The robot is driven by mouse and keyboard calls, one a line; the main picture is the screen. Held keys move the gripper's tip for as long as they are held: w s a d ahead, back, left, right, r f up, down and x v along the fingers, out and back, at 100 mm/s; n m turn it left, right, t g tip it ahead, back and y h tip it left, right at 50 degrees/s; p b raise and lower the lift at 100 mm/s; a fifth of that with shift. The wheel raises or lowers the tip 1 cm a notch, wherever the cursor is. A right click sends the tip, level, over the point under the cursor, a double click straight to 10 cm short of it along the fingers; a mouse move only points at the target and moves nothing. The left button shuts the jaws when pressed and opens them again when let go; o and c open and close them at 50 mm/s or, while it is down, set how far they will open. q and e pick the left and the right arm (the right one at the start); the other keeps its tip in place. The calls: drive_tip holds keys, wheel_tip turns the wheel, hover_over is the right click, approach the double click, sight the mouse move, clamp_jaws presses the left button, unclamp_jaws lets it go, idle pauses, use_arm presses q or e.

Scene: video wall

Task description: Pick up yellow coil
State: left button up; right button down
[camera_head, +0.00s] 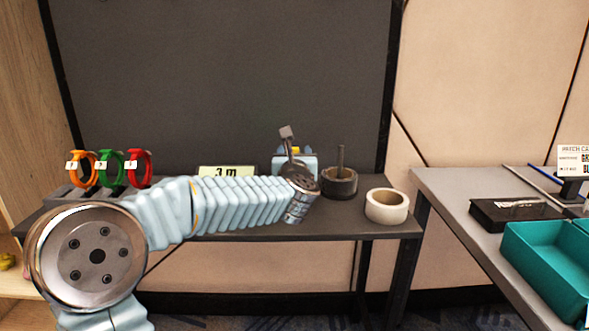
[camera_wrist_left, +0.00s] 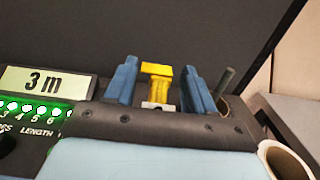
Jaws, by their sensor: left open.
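The yellow coil (camera_wrist_left: 158,92) stands upright in the left wrist view, above a small white tag. It lies between the two blue fingers of my left gripper (camera_wrist_left: 160,76), with visible gaps on both sides. The fingers are open; how deep the coil sits between them is unclear. In the head view only a small yellow patch of the coil (camera_head: 295,150) shows behind my left gripper (camera_head: 291,153), which hides most of it. My right gripper is in neither view.
Orange (camera_head: 82,168), green (camera_head: 110,168) and red (camera_head: 139,168) coils stand at the left. A "3 m" display (camera_head: 226,171) is left of the gripper. A dark round holder with a post (camera_head: 339,183) and white tape roll (camera_head: 387,206) are right. Teal bins (camera_head: 545,262) stand on another table.

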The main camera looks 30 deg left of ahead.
use_arm(q)
drive_tip(key=shift+w+a+r, duration=0.1)
drive_tip(key=shift+w+a, duration=0.2)
drive_tip(key=shift+w, duration=0.15)
clamp_jaws()
drive_tip(key=shift+r, duration=0.1)
